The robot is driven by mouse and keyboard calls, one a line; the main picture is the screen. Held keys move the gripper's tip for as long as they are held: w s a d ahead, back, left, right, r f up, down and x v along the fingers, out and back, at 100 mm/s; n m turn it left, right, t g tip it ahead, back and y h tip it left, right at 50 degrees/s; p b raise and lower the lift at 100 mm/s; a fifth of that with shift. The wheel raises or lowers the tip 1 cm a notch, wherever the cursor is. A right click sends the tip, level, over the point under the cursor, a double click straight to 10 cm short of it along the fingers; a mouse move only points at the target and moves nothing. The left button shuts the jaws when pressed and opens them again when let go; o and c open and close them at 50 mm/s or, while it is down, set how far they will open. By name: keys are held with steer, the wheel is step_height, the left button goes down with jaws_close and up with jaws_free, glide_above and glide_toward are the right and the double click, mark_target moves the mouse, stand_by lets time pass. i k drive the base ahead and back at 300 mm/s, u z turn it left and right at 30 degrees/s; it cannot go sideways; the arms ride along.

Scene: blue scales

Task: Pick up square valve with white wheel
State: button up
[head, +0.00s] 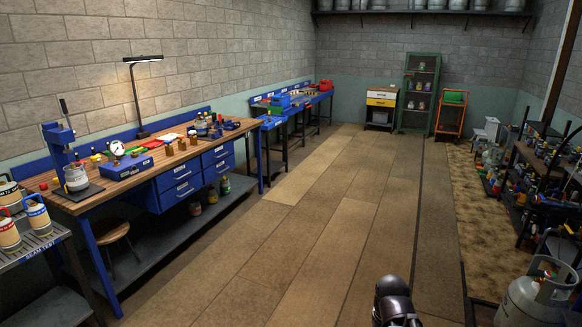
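A small white round thing (117,147) stands at the back of the blue workbench at left, among small parts. I cannot tell whether it is a valve wheel or a gauge face. Several small brass-coloured pieces (168,149) stand near the middle of the benchtop, too small to identify as valves. No square valve with a white wheel can be made out for certain. A dark rounded part of my own arm shows at the bottom edge, far from the bench. My gripper's fingers are not in view.
The blue workbench (98,205) bears a lamp (138,98), a blue case (123,166) and a scale (78,190). A stool (112,232) stands under it. Gas cylinders (37,215) are at far left, another (535,298) at lower right. Crowded shelves line the right; the middle floor is clear.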

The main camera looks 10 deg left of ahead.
mark_target(194, 141)
steer(key=i, duration=2.45)
steer(key=u, duration=0.3)
steer(key=i, duration=1.8)
steer(key=u, duration=0.4)
steer(key=i, duration=1)
steer(key=u, duration=0.45)
steer(key=i, duration=1.3)
steer(key=u, duration=0.2)
